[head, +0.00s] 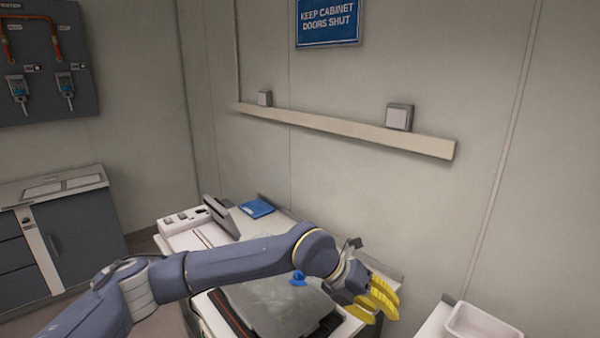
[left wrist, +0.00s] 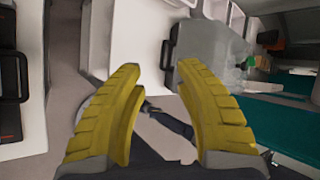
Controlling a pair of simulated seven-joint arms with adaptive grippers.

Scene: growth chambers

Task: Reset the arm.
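My left arm comes in from the left of the head view and reaches across the white bench. My left gripper (head: 378,298), with yellow fingers, is beyond the grey slab's right end, near the bench's right edge. In the left wrist view my left gripper (left wrist: 158,68) has its two fingers well apart with nothing held between them. My right gripper shows in neither view.
A grey slab-like device (head: 275,308) with a blue knob (head: 298,278) lies under my left forearm. A blue flat item (head: 257,208) and a tilted dark panel (head: 222,217) are farther back. A white tray (head: 482,322) stands at lower right. The wall has a beige rail (head: 340,130).

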